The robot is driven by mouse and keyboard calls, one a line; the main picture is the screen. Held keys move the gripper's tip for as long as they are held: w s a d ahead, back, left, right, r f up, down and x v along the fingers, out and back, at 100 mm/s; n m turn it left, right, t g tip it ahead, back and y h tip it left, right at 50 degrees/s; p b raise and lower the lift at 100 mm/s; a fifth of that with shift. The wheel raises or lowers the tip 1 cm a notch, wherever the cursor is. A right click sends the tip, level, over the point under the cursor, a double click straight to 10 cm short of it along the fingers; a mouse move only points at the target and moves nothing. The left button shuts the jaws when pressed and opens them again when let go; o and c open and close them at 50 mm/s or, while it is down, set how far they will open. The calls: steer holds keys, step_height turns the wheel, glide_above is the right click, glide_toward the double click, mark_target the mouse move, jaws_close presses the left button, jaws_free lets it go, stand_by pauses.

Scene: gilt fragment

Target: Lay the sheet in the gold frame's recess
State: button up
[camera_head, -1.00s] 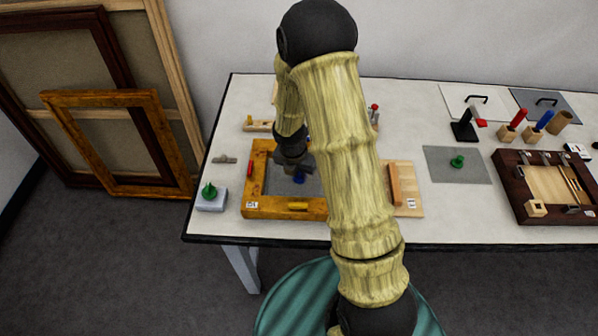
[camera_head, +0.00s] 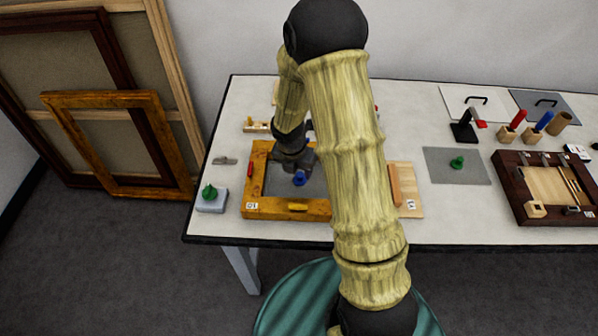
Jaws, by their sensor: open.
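The gold frame (camera_head: 258,208) lies flat on the table at the left. A grey sheet (camera_head: 283,187) with a blue knob (camera_head: 300,178) shows inside its border. The sheet looks to be within the recess, but I cannot tell whether it lies fully flat, as my arm hides its right part. My gripper (camera_head: 296,164) is open, just above and behind the blue knob, and apart from it as far as I can see. The fingertips are small and dark, partly hidden.
A green-knobbed block (camera_head: 211,200) stands left of the frame. A wooden board (camera_head: 407,204) lies to its right. Further right are a grey mat (camera_head: 440,168) with a green knob, a dark tray (camera_head: 510,190) and tool holders. Handled panels (camera_head: 545,103) lie at the back.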

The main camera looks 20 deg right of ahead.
mark_target(296, 188)
step_height(296, 188, up, 10)
steer(key=s+a, duration=0.1)
steer(key=shift+a+p, duration=0.2)
steer(key=shift+p, duration=0.25)
steer(key=shift+f, duration=0.15)
steer(key=s+d+r+m, duration=0.1)
steer(key=s+r+m, duration=0.2)
steer(key=m, duration=1.1)
steer(key=s+r+m+t+y, duration=0.1)
steer(key=s+r+m, duration=0.2)
steer(key=s+m, duration=0.7)
steer(key=m, duration=0.4)
steer(key=shift+d+r+y, duration=0.3)
steer(key=shift+d, duration=0.1)
steer(key=shift+s, duration=0.2)
steer(key=shift+w, duration=0.1)
